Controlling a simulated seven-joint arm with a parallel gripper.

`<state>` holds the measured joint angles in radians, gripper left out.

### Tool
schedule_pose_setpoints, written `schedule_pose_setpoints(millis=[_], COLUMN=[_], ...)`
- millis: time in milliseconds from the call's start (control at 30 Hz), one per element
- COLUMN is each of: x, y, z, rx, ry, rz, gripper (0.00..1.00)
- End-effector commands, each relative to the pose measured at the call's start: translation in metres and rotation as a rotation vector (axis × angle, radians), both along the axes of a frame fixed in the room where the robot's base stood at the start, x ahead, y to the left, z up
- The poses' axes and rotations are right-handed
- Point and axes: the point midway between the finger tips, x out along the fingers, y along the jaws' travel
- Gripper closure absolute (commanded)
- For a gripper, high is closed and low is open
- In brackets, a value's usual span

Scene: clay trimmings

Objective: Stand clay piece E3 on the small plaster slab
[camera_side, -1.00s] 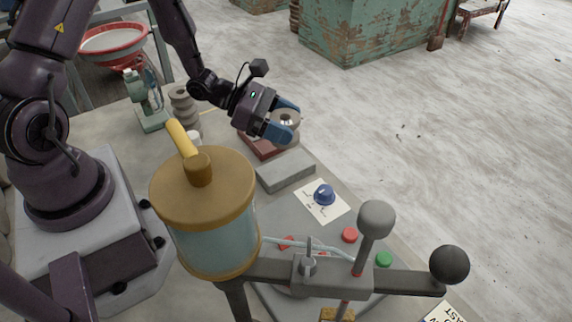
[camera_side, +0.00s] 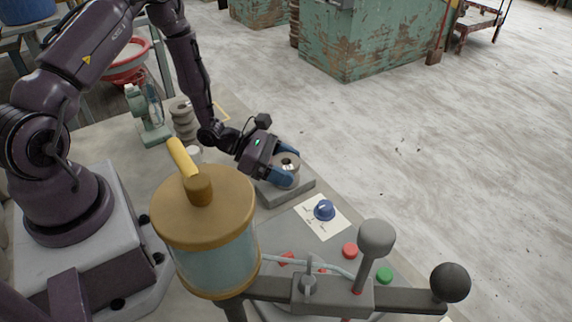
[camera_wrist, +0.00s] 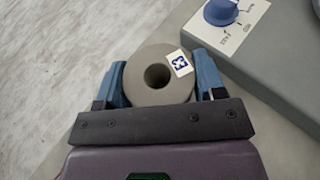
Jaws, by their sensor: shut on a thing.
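The clay piece (camera_side: 291,172) is a grey, thick ring with a round hole in its top. In the wrist view the piece (camera_wrist: 150,92) carries a white tag with blue marks that look like E3, turned. My gripper (camera_side: 286,167) is shut on it, with one blue finger on each side; both fingers also show in the wrist view. The piece is upright over the small grey plaster slab (camera_side: 292,193). Whether its underside touches the slab I cannot tell. The slab is partly hidden by the piece and the gripper.
A control panel with a blue knob (camera_side: 324,210) and red (camera_side: 350,250) and green (camera_side: 384,274) buttons lies beside the slab. A lidded jar (camera_side: 203,235) and a ball-ended lever (camera_side: 375,240) stand in front. Stacked grey rings (camera_side: 183,120) stand behind.

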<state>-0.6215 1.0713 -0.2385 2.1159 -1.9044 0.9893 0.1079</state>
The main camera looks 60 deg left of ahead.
Motion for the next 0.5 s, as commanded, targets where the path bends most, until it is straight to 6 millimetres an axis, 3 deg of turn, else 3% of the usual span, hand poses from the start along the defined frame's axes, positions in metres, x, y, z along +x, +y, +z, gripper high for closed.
schedule_pose_setpoints(millis=[67,100,200,500], x=[0.0002,0.0001,0.0001,0.0001], y=[-0.0001,0.0001,0.0001,0.0001], z=[-0.0020,-0.0031,-0.0026,-0.0009], rx=[-0.001,0.000,0.000,0.000], ry=[-0.001,0.000,0.000,0.000], rz=[0.000,0.000,0.000,0.000], gripper=[0.73,0.35,0.12,0.11])
